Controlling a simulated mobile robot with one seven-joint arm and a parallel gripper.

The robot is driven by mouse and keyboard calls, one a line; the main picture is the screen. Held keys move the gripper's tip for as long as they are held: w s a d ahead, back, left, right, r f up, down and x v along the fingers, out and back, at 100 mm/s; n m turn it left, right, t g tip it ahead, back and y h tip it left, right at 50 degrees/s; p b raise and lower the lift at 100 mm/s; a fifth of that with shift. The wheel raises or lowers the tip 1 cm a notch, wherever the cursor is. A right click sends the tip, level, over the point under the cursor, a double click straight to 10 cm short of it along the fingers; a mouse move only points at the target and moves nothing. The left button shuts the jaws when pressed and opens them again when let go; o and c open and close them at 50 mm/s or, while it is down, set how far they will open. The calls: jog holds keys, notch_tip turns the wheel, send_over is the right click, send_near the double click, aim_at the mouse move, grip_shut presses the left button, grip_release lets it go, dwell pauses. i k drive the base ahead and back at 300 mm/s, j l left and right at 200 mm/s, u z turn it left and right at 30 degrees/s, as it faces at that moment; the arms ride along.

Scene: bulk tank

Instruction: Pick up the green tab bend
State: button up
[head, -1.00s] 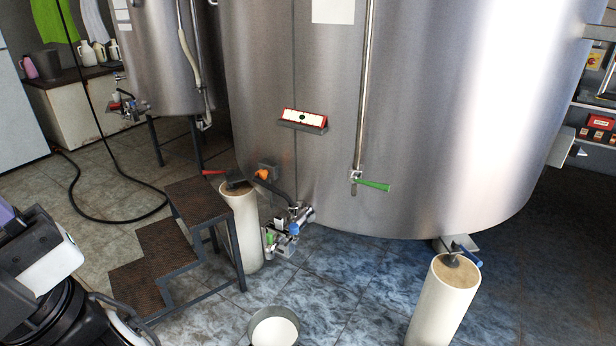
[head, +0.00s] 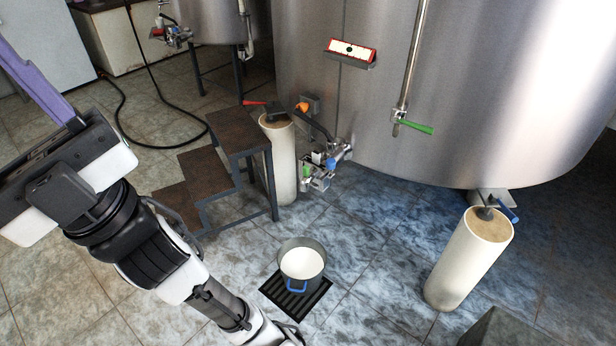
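A small pipe fitting with a green tab (head: 318,157) is at the outlet cluster low on the front of the large steel tank (head: 470,80). It is small in the picture, and I cannot tell whether it is the bend. A longer green lever (head: 413,127) sits at the foot of the vertical pipe on the tank. My gripper (head: 40,85) is at the left edge, far from both. I see nothing held.
Brown steps (head: 200,172) stand left of the outlet, beside a cream tank leg (head: 281,160). A pot of white liquid (head: 301,263) stands on a floor drain grate (head: 312,302). Another cream leg (head: 465,262) is at right. A black hose (head: 128,110) lies behind.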

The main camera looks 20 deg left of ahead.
aim_at(311, 172)
jog(key=i+j+z, duration=0.15)
jog(key=j, duration=0.25)
jog(key=i+j+z, duration=0.2)
jog(key=j, duration=0.2)
jog(key=j+z, duration=0.15)
jog(key=j, duration=0.3)
jog(key=i+j+z, duration=0.2)
jog(key=j, duration=0.25)
jog(key=k, duration=0.05)
